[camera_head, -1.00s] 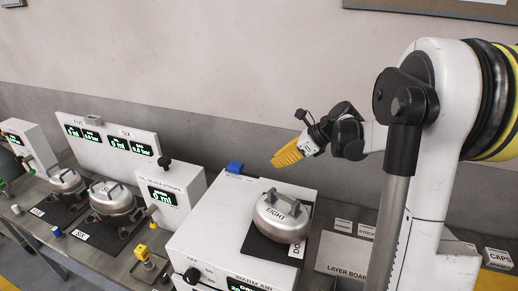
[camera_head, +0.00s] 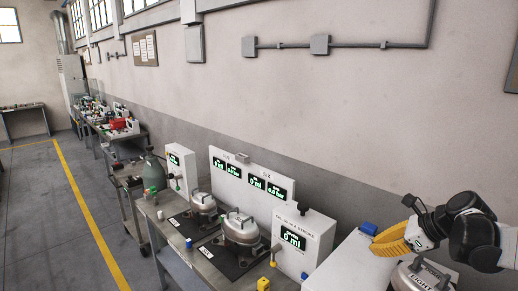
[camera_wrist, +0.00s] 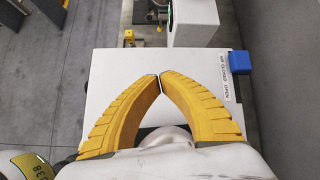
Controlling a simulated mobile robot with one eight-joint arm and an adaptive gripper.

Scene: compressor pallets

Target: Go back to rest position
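My gripper (camera_head: 388,240) is at the lower right of the head view, above and beside the warm-air box (camera_head: 340,262). Its yellow fingers also show in the wrist view (camera_wrist: 160,83), where their tips meet with nothing between them. The silver pot marked EIGHT (camera_head: 422,279) sits on the box at the bottom right of the head view, apart from the fingers and partly cut off by the frame.
Two silver pots (camera_head: 241,228) (camera_head: 203,203) stand on dark mats on the bench to the left. A display panel (camera_head: 250,178) and an oil meter box (camera_head: 303,243) stand behind and beside them. A blue block (camera_wrist: 239,62) sits at the box's edge. Open floor (camera_head: 50,220) lies at left.

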